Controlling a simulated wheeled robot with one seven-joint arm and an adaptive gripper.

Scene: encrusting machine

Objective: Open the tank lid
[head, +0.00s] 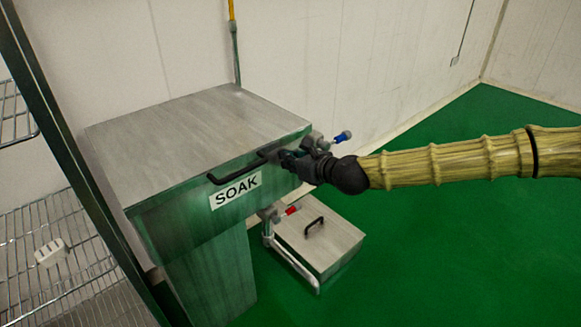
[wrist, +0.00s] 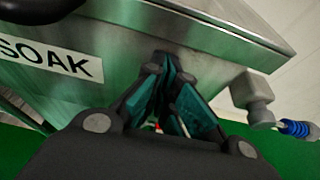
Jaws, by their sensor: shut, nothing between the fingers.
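The tank (head: 190,235) is a metal box with a SOAK label on its front. Its flat metal lid (head: 200,135) lies closed on top. A black bar handle (head: 232,170) is fixed along the lid's front edge; part of it shows at the top left of the wrist view (wrist: 35,8). My gripper (head: 284,155) is at the handle's right end in the head view. In the wrist view my gripper (wrist: 168,66) is shut and empty, its fingertips by the tank's front face, right of and below the handle. Contact with the tank cannot be told.
A grey valve with a blue handle (head: 342,137) sticks out right of my gripper; its blue part shows in the wrist view (wrist: 297,128). A red-handled valve (head: 292,210) and a low metal box (head: 318,240) are below. A wire rack (head: 60,265) stands left. Green floor is clear right.

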